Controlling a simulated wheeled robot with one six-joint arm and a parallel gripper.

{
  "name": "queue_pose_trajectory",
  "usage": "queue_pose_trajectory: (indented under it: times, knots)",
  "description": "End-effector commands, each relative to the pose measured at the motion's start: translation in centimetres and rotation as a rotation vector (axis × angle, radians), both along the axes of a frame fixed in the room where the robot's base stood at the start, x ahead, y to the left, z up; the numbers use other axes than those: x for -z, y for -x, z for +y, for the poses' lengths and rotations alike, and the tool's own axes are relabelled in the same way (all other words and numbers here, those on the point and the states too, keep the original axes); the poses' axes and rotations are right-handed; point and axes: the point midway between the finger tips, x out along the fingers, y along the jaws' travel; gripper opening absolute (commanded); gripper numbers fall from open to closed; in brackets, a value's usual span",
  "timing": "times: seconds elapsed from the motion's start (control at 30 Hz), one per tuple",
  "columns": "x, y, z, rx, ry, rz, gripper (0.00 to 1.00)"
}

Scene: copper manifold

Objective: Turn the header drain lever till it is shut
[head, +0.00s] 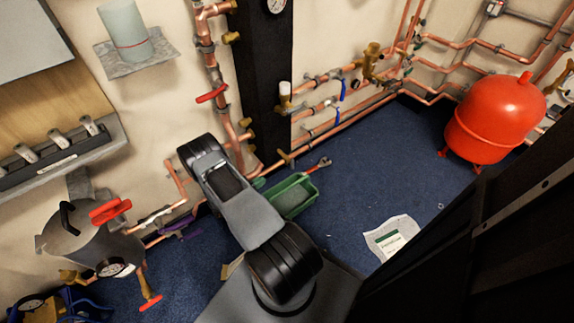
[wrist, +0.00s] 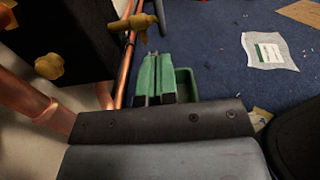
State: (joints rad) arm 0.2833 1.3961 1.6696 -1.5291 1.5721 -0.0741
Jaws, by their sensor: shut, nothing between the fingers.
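I cannot tell for sure which handle is the header drain lever. One red lever (head: 211,94) sits on the upright copper pipe, slanted across it. Another red handle (head: 150,303) is low at the left, below the grey vessel. In the wrist view a brass valve (wrist: 138,22) stands just beyond my fingers, with a grey rod beside it. My gripper (wrist: 157,62) is shut and empty, its green fingers side by side and apparently apart from that valve. In the head view my arm hides most of the gripper.
A green tray (head: 292,196) lies on the blue floor close to my gripper. A dark column (head: 262,75) and copper pipes crowd the wall. A red tank (head: 495,118) stands at the right. A paper sheet (head: 392,236) lies on otherwise fairly clear floor.

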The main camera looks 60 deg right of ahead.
Motion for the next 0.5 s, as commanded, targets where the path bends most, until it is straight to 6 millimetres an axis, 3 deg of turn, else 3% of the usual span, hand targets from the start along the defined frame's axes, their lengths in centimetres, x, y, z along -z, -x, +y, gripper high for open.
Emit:
queue_pose_trajectory:
  times: [0.5]
  knots:
    - [0.3,2.9,-8.6,0.001,0.003,0.002,0.0]
